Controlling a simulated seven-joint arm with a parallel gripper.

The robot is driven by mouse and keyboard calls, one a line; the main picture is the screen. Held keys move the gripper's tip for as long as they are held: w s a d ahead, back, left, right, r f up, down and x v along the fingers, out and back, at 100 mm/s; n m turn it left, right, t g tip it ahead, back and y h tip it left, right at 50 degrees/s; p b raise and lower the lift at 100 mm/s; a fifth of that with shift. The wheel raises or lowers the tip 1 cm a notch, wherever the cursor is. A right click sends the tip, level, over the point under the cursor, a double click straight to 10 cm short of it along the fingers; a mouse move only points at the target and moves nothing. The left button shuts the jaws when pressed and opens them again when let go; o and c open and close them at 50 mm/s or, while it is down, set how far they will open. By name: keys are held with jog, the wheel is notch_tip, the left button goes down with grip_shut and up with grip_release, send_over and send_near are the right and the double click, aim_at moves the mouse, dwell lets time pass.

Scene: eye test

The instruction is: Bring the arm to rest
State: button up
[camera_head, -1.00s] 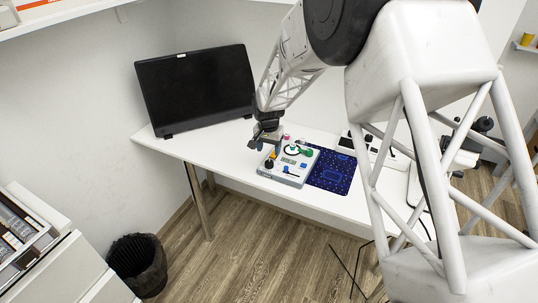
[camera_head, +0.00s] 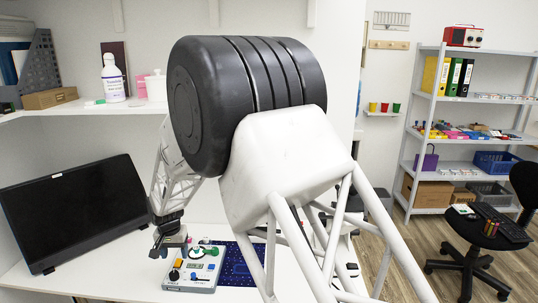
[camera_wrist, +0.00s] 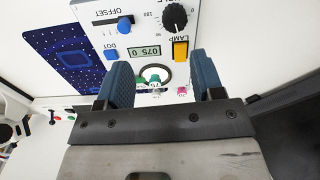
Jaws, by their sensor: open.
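My gripper (camera_head: 170,243) hangs at the left back edge of a white instrument box (camera_head: 190,283) on the desk. In the wrist view its two blue fingers (camera_wrist: 162,66) are spread apart with nothing held between them. The box also shows in the wrist view (camera_wrist: 150,22), upside down, with a black dial (camera_wrist: 175,17), a yellow lamp switch (camera_wrist: 180,49), blue knobs and a small display (camera_wrist: 147,52) that seems to read 075 0. The gap between fingertips and box is hard to judge.
The box stands on a white desk (camera_head: 120,270) beside a dark blue mat (camera_head: 236,268). A black monitor (camera_head: 75,212) stands at the left. A shelf (camera_head: 50,113) with bottles and boxes runs above it. A chair (camera_head: 475,245) and a shelf unit (camera_head: 445,100) are at the right.

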jog(key=s+d+r, duration=0.3)
jog(key=d+r, duration=0.4)
jog(key=d, duration=0.3)
jog(key=s+d+r+t, duration=0.1)
jog(key=s+d+r, duration=0.3)
jog(key=d+r, duration=0.5)
jog(key=s+d+r, duration=0.3)
jog(key=d+r, duration=0.1)
jog(key=d, duration=0.8)
jog(key=s+d+r, duration=0.1)
jog(key=s+d, duration=0.9)
jog(key=s, duration=0.3)
jog(key=s+d+r+m+t, duration=0.1)
jog(key=s+d+r, duration=0.1)
jog(key=s+d, duration=0.9)
jog(key=s, duration=0.3)
jog(key=shift+s+d, duration=0.25)
jog(key=shift+s, duration=0.05)
jog(key=shift+r, duration=0.1)
